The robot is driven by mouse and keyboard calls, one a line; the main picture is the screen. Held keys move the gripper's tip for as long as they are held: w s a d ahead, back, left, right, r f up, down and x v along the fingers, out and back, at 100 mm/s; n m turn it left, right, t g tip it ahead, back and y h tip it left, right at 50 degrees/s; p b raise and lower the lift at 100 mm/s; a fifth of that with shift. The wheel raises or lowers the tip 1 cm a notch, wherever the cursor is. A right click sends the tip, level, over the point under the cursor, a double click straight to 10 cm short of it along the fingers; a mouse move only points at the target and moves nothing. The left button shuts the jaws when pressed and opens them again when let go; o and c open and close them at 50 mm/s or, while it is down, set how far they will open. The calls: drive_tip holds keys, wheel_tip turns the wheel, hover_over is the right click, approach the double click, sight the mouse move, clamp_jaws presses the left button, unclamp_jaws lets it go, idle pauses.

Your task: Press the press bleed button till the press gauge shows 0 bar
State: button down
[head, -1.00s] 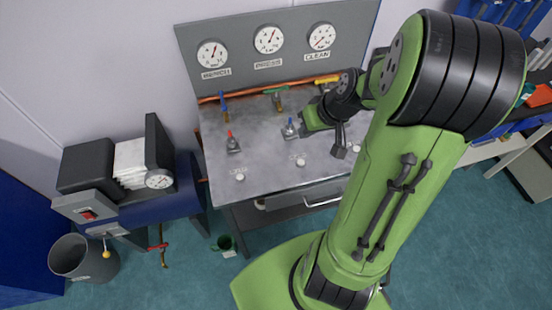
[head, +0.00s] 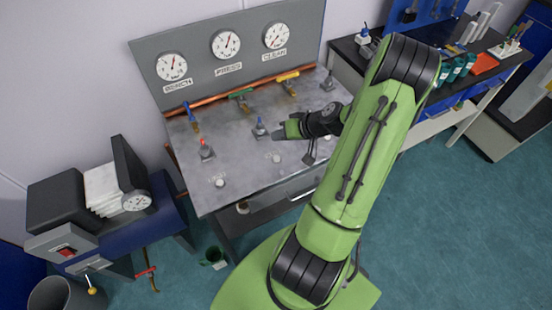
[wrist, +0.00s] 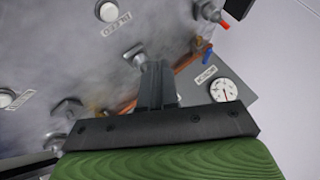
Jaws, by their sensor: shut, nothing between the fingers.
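The press gauge (head: 226,44) is the middle dial on the grey back panel; its red needle points upward, but its numbers are too small to read. My gripper (head: 279,134) is shut and empty, above the bench just right of that valve and behind the button in the head view. In the wrist view the fingers (wrist: 157,84) are together, apart from the white button (wrist: 6,98) at the left edge.
The bench gauge (head: 172,67) and clean gauge (head: 276,36) flank the press gauge. Another white button (head: 219,182) and a red-handled valve (head: 205,150) lie to the left. Green-handled (head: 241,97) and yellow-handled (head: 288,80) valves stand near the copper pipe at the back.

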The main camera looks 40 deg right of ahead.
sight(280, 159)
wheel_tip(280, 159, down, 8)
drive_tip(key=b, duration=0.5)
drive_tip(key=shift+b, duration=0.4)
idle(1.3)
drive_tip(key=shift+f+b, duration=0.4)
drive_tip(key=shift+b, duration=0.15)
drive_tip(key=shift+f+b, duration=0.45)
idle(0.4)
drive_tip(key=shift+r+p, duration=0.5)
drive_tip(key=shift+r, duration=0.35)
wheel_tip(280, 159, up, 5)
drive_tip(key=p, duration=0.3)
drive_tip(key=shift+r, duration=0.1)
